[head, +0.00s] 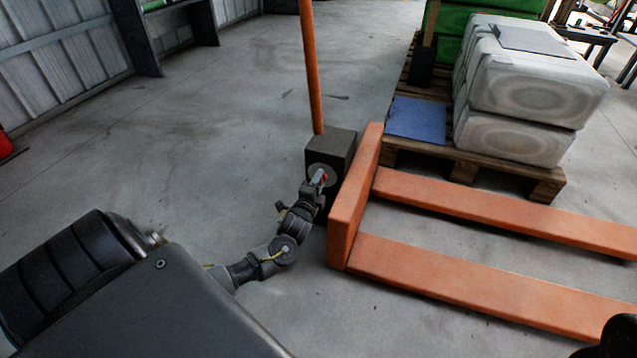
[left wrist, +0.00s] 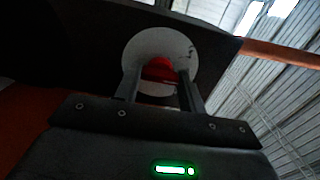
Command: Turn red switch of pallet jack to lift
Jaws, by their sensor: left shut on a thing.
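The orange pallet jack (head: 352,200) stands on the floor, its forks reaching to the right. Its dark box (head: 330,146) carries a round grey disc with the red switch (head: 322,177) on its near face. In the left wrist view the red switch (left wrist: 158,70) sits in the middle of the pale disc (left wrist: 182,48). My left gripper (head: 319,180) is at the disc, its two fingers on either side of the red switch and shut on it. The fingers hide part of the switch. At the right bottom corner of the head view is a dark shape I cannot identify.
The orange handle pole (head: 311,70) rises from the box. A wooden pallet (head: 495,175) with white sacks (head: 530,85) and a blue sheet (head: 417,119) stands behind the forks (head: 480,280). The floor left of the jack is clear. A metal wall is at upper left.

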